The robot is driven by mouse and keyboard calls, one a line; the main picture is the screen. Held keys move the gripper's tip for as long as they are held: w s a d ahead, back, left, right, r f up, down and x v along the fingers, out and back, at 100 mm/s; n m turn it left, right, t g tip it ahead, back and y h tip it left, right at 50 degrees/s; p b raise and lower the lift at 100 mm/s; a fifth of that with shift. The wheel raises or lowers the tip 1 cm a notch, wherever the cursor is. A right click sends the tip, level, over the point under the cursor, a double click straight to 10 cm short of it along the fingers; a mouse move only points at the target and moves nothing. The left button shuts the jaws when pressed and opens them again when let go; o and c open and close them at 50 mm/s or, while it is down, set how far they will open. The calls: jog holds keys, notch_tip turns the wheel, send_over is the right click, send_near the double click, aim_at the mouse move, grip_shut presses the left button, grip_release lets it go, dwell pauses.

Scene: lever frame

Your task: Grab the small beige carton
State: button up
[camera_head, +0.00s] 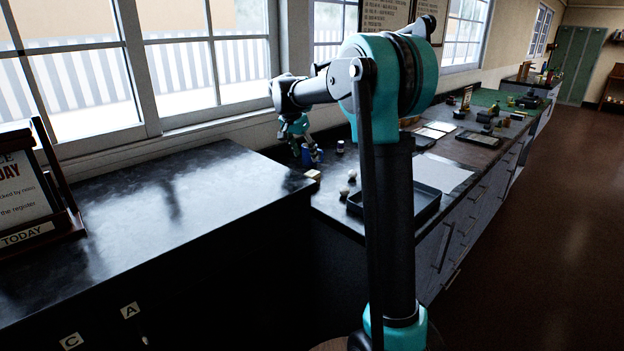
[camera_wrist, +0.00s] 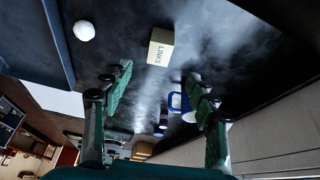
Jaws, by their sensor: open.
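The small beige carton (camera_head: 313,175) lies on the dark worktop near the edge of the raised black counter in the head view. In the wrist view the carton (camera_wrist: 160,50) shows dark lettering that seems to read "LINKS", and it lies ahead of my fingers. My gripper (camera_wrist: 160,88) is open, with a green-padded finger on each side and nothing held between them. In the head view my gripper (camera_head: 307,154) is partly hard to make out against the dark worktop, just behind the carton. The carton is apart from both fingers.
A white ball (camera_wrist: 84,31) lies near a dark tray (camera_wrist: 52,42) in the wrist view. A blue-and-white object (camera_wrist: 178,102) is near my right finger. In the head view, white balls (camera_head: 344,192) stand by the dark tray (camera_head: 428,207). The raised black counter (camera_head: 170,215) borders the worktop.

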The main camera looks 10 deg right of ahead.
aim_at(312, 173)
jog(key=x, duration=1.1)
jog(key=shift+f, duration=0.15)
jog(key=shift+c, duration=0.2)
jog(key=c, duration=1.2)
